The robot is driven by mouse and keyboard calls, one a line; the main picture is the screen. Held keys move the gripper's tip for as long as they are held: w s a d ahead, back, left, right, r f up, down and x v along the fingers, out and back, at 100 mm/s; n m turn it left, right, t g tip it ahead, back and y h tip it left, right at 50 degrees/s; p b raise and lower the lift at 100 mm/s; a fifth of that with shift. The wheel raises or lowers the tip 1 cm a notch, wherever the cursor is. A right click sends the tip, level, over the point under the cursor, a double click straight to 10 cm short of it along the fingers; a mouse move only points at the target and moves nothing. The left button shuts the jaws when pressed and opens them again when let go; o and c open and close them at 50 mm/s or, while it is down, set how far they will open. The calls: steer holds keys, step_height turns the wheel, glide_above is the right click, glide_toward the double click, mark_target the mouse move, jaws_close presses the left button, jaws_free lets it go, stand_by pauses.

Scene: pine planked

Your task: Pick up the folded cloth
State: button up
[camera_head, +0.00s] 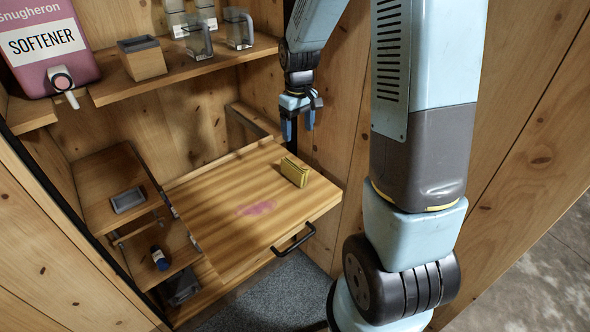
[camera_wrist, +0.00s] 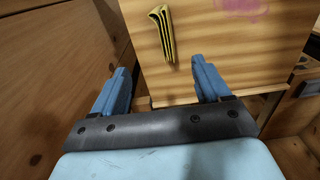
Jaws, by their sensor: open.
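The folded cloth (camera_head: 294,171) is yellow with dark edges and stands on the wooden pull-out board (camera_head: 230,241), near its right side. It also shows in the wrist view (camera_wrist: 163,34), beyond my fingertips and between their lines. My gripper (camera_head: 299,128) hangs above and behind the cloth in the head view, fingers pointing down. In the wrist view my gripper (camera_wrist: 162,75) has its two blue fingers wide apart with nothing between them. The gripper and the cloth are apart.
A purple stain (camera_head: 256,208) marks the board left of the cloth. A black handle (camera_head: 293,238) is on the board's front edge. A wood wall (camera_head: 338,130) rises close on the right. The shelf above holds a softener dispenser (camera_head: 45,45), a wooden box (camera_head: 142,60) and clear jugs (camera_head: 239,28).

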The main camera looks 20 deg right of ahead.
mark_target(296, 161)
steer(key=f, duration=1)
steer(key=w+f, duration=0.1)
steer(key=f, duration=0.4)
steer(key=shift+a+f, duration=0.2)
steer(key=c, duration=1.2)
steer(key=shift+r, duration=0.1)
